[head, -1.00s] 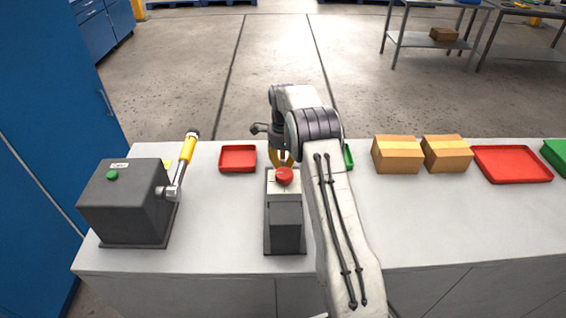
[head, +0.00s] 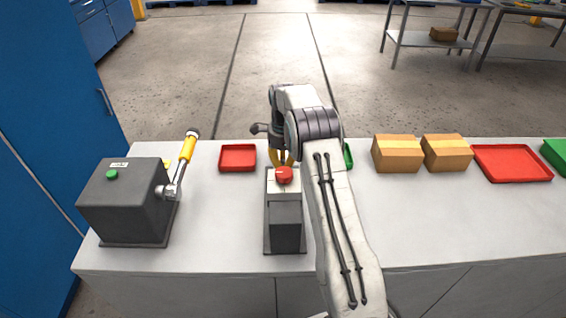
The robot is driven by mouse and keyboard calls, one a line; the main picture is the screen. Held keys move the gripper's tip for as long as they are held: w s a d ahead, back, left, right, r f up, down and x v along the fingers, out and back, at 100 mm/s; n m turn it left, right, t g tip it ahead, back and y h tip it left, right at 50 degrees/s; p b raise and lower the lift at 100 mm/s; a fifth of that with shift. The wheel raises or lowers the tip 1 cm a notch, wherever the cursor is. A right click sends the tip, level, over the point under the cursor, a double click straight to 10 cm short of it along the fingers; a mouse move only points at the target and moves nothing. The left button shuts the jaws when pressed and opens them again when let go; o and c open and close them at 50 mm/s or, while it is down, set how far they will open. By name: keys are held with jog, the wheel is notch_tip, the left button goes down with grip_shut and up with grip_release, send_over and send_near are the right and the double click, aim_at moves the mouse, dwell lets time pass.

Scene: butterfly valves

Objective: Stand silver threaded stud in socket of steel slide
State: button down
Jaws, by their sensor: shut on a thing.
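My gripper (head: 281,159), with yellow fingers, points down at the far end of a dark grey fixture in the middle of the bench. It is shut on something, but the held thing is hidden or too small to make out. A red round knob (head: 284,175) stands just in front of and below the fingers; whether they touch it I cannot tell. The fixture has a pale upper block (head: 284,190) and a dark front body (head: 286,230). I cannot make out the silver threaded stud, the steel slide or its socket for certain.
A dark box (head: 125,205) with a yellow-handled lever (head: 188,148) stands left. A green tray (head: 348,156) is partly hidden by my arm. Two cartons (head: 397,155) (head: 447,153) and a larger red tray (head: 512,164) are right. The right front bench is clear.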

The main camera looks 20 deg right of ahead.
jog(key=shift+f+b, duration=0.55)
jog(key=shift+f, duration=0.55)
dwell(2.1)
jog(key=c, duration=1.3)
grip_release()
